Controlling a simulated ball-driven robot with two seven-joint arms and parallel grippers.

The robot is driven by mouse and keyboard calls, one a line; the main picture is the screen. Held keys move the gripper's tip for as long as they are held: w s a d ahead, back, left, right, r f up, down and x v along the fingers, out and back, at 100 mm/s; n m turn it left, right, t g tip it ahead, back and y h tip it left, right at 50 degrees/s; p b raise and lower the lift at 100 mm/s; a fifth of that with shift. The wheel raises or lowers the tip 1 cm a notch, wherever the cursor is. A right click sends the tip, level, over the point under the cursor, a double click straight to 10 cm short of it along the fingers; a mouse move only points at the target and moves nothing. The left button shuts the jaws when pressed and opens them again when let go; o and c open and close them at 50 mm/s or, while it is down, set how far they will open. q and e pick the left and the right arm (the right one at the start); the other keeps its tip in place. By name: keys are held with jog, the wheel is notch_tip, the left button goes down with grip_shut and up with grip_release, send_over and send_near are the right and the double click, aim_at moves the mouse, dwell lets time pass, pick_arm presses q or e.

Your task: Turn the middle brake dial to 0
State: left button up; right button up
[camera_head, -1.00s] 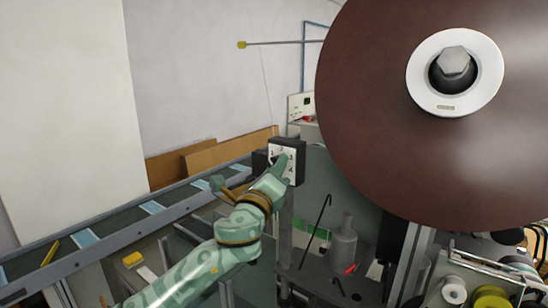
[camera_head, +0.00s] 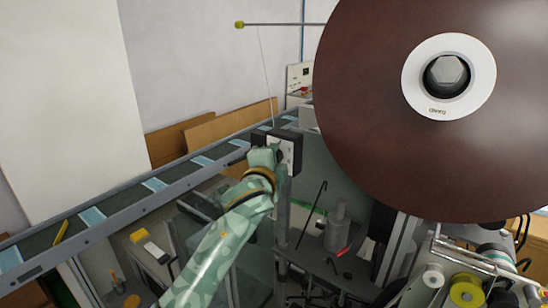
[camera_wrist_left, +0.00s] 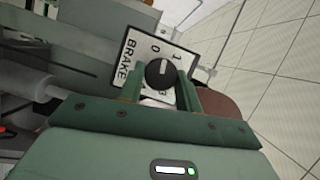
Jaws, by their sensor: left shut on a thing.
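The brake dial is a round black knob (camera_wrist_left: 160,73) on a white plate (camera_wrist_left: 130,65) lettered BRAKE, with 0 and 1. The plate is tilted in the left wrist view. The knob's pale mark points up the picture, towards the figures; I cannot tell exactly which setting it is on. My left gripper (camera_wrist_left: 160,84) has one finger on each side of the knob and is shut on it. In the head view the dial's black box (camera_head: 293,143) stands on a post, and my left gripper (camera_head: 275,153) hides most of its plate. My right gripper is not in view.
A large brown reel (camera_head: 385,130) with a white hub hangs right of the box. A conveyor (camera_head: 130,205) with pale blue pieces runs behind my left arm. A grey shelf (camera_head: 325,272) with a grey weight (camera_head: 338,232) and a hooked rod lies below.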

pick_arm(q)
jog(key=shift+r+n+g, duration=0.1)
jog(key=shift+n+g, duration=0.6)
jog(key=shift+n, duration=0.9)
jog(key=o, duration=1)
jog(key=shift+w, duration=0.1)
